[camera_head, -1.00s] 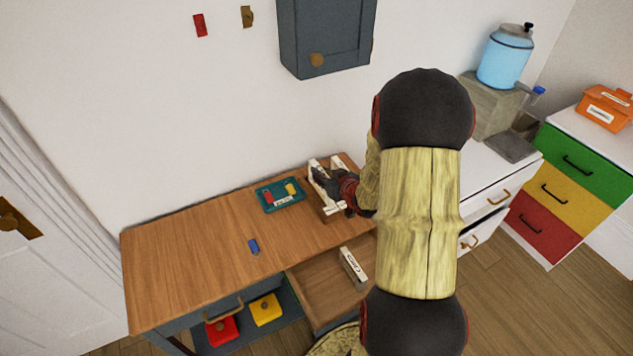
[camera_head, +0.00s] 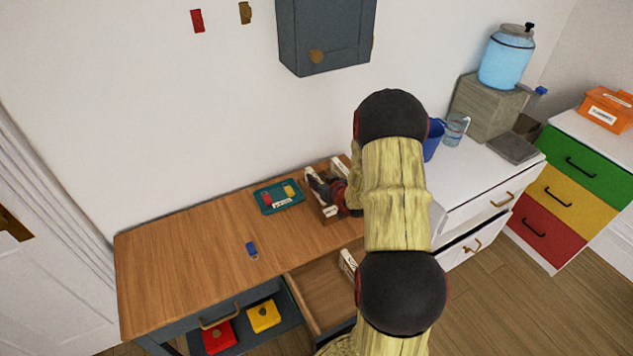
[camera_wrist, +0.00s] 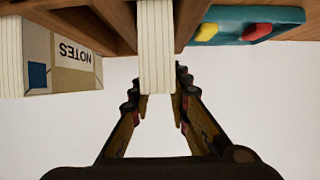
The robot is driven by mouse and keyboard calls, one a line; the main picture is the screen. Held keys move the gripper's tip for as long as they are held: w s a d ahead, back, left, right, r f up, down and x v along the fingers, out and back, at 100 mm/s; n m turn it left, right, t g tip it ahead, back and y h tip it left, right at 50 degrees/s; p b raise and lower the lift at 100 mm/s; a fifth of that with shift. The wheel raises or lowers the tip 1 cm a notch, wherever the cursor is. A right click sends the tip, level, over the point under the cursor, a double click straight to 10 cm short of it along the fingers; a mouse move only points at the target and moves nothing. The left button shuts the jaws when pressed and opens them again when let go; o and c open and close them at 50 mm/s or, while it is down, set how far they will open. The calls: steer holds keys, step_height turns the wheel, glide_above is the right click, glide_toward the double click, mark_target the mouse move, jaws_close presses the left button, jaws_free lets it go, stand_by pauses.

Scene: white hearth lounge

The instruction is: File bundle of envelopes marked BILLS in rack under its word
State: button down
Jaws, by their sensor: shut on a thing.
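My gripper (camera_wrist: 158,88) is shut on a cream-white bundle of envelopes (camera_wrist: 155,38), seen edge-on in the wrist view. No word on this bundle is readable. The bundle's far end lies between two wooden dividers of the rack (camera_wrist: 190,14); how deep it sits I cannot tell. The rack's slot words are not readable.
A teal tray (camera_head: 263,207) with red and yellow pieces lies left of the rack. A blue piece (camera_head: 251,249) lies on the wooden top (camera_head: 190,250). Another white bundle (camera_head: 348,263) stands in the open drawer (camera_head: 322,296). A blue cup (camera_head: 433,140) stands on the white cabinet.

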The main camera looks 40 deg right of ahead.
steer(key=shift+r, duration=0.15)
steer(key=c, duration=2.1)
jaws_free()
steer(key=shift+f, duration=0.2)
steer(key=shift+c, duration=0.2)
steer(key=o, duration=0.5)
steer(key=shift+c, duration=0.2)
